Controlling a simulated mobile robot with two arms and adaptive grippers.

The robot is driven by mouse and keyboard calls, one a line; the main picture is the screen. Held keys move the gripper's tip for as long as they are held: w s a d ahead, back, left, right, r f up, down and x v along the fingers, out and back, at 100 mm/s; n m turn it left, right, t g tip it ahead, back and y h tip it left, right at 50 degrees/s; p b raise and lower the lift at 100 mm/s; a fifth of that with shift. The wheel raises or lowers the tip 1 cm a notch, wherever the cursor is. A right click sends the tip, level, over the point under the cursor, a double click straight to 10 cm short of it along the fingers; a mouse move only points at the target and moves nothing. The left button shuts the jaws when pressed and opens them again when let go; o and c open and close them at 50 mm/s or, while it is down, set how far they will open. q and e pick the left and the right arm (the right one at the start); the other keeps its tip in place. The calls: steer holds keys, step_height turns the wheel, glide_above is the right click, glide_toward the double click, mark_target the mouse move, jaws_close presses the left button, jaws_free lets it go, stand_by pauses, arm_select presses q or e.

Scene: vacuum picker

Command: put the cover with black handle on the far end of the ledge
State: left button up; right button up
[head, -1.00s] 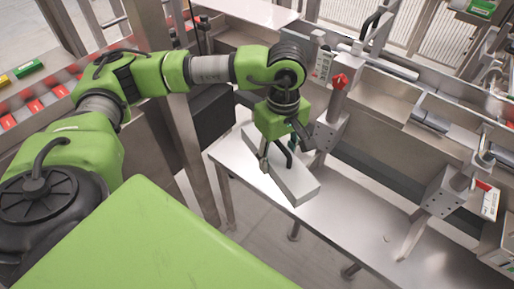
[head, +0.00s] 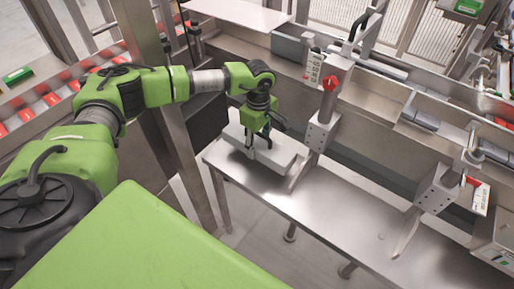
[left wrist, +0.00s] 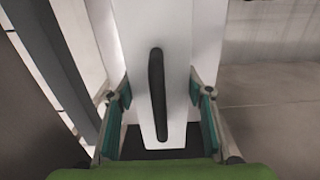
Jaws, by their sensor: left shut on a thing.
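The cover is a long pale grey box (head: 280,160) with a black handle, which shows clearly in the left wrist view (left wrist: 157,95). My left gripper (head: 259,150) is shut on the cover from above, with one finger at each long side and the handle between them. The cover lies at the far left end of the steel ledge (head: 335,212), roughly level. I cannot tell whether its underside touches the ledge or is slightly above it. My right gripper is not in view.
A second bracket (head: 437,190) stands farther right. The middle of the ledge is clear. A conveyor with red items (head: 50,98) runs at the left.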

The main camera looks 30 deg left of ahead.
mark_target(257, 150)
arm_select(q)
steer(key=shift+w+a+f, duration=0.25)
steer(key=shift+f, duration=0.25)
steer(key=shift+w+a+f, duration=0.25)
steer(key=shift+f, duration=0.25)
step_height(257, 150, down, 3)
steer(key=shift+r, duration=0.1)
steer(key=o, duration=1.4)
